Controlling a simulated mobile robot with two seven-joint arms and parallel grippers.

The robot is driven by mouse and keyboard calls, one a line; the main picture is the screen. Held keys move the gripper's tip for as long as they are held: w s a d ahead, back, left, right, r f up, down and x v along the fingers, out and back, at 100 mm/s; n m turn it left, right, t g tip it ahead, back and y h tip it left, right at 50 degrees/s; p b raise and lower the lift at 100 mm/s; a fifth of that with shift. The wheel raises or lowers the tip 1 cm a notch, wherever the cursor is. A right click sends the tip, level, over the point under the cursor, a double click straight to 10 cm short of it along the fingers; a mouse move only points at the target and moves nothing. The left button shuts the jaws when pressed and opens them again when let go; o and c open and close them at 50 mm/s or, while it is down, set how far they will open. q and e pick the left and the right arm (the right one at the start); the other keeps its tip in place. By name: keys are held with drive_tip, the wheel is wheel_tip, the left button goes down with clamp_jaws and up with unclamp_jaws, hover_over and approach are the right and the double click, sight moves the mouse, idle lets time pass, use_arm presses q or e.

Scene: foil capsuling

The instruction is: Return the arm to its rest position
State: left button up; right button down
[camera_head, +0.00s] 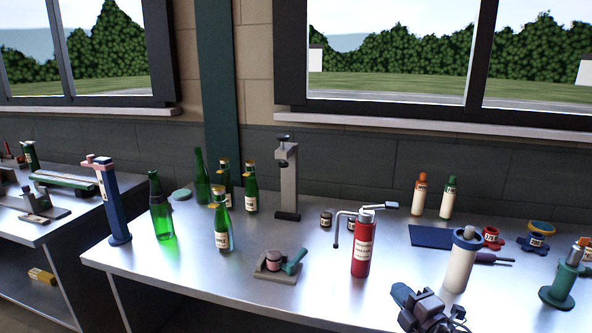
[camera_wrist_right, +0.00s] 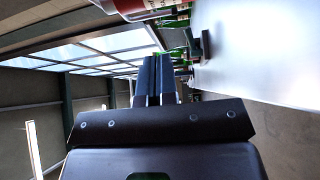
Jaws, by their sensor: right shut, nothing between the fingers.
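My right gripper (camera_head: 455,315) shows at the lower edge of the head view, in front of the metal bench's front edge. In the right wrist view its two dark fingers (camera_wrist_right: 155,80) lie side by side, shut, with nothing held between them. The gripper is apart from the bottles and tools on the bench. Most of the right arm is outside the head view. My left gripper is not in view.
The metal bench (camera_head: 330,281) holds a red canister (camera_head: 363,250) and a white cylinder with a blue collar (camera_head: 460,262) near the right gripper. A green stand (camera_head: 563,280) is at the right. Green bottles (camera_head: 222,228) stand left of centre.

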drive_tip(key=s+d+f+m+g+h, duration=0.1)
drive_tip(key=s+f+m+g+h, duration=0.1)
drive_tip(key=s+f+m, duration=0.5)
drive_tip(key=s+d+f+m+g+h, duration=0.2)
drive_tip(key=s+f+m, duration=0.4)
drive_tip(key=s, duration=0.9)
drive_tip(key=s+d+f+m+g+h, duration=0.1)
drive_tip(key=s+f+m+g+h, duration=0.1)
drive_tip(key=s+f+m, duration=0.5)
drive_tip(key=s+m+h, duration=0.1)
drive_tip(key=s, duration=0.3)
drive_tip(key=shift+d+f, duration=0.2)
drive_tip(key=shift+f, duration=0.1)
